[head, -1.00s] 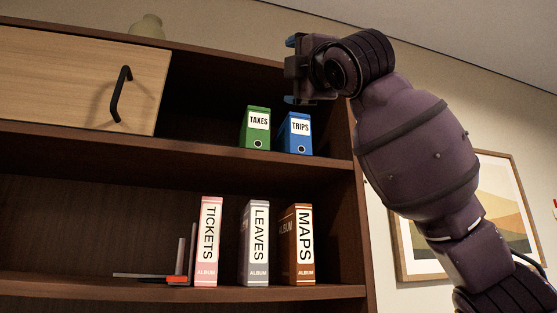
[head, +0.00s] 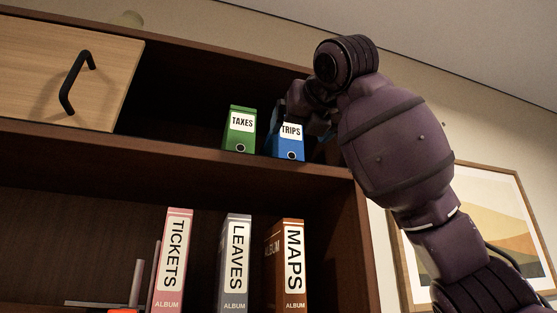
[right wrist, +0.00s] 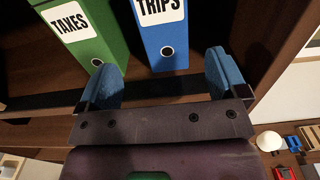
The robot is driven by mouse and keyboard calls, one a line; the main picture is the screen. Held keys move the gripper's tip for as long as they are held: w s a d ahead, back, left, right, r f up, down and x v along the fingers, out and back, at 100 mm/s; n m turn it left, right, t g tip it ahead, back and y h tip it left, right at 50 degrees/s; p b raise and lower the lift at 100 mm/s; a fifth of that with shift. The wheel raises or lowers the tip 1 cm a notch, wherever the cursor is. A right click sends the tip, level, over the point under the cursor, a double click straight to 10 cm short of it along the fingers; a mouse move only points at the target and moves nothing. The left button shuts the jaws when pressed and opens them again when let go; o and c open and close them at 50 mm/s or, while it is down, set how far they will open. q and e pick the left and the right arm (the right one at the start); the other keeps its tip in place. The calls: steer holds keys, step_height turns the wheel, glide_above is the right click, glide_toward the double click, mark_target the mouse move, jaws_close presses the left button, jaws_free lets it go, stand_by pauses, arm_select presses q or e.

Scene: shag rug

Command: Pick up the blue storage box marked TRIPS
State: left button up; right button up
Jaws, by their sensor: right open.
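The blue box marked TRIPS (head: 287,143) stands upright on the upper shelf, at its right end. The right gripper partly covers its top in the head view. It also shows in the right wrist view (right wrist: 160,40), ahead of and between the fingers. My right gripper (right wrist: 166,82) is open with blue finger pads, one to each side of the box's front. In the head view the right gripper (head: 312,120) is at the box's upper right. I cannot tell whether the fingers touch it. My left gripper is not in view.
A green box marked TAXES (head: 239,130) stands just left of the blue box, with a narrow gap. The cabinet's side wall is close on the right. Albums TICKETS (head: 173,260), LEAVES (head: 234,262) and MAPS (head: 287,262) stand on the lower shelf. A wooden door (head: 50,65) covers the upper left.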

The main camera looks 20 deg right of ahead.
mark_target(289, 145)
steer(key=w+p, duration=0.1)
steer(key=w, duration=0.3)
steer(key=shift+w+a, duration=0.1)
steer(key=shift+w, duration=0.3)
steer(key=shift+w+d+f+p, duration=0.15)
steer(key=shift+w+p, duration=0.3)
steer(key=shift+w, duration=0.9)
steer(key=shift+w+d+f+p, duration=0.1)
steer(key=shift+w+p, duration=0.35)
steer(key=shift+w, duration=1.2)
steer(key=shift+s, duration=0.15)
steer(key=shift+c, duration=0.6)
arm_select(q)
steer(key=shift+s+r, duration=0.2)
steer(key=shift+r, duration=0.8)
arm_select(e)
steer(key=c, duration=1.1)
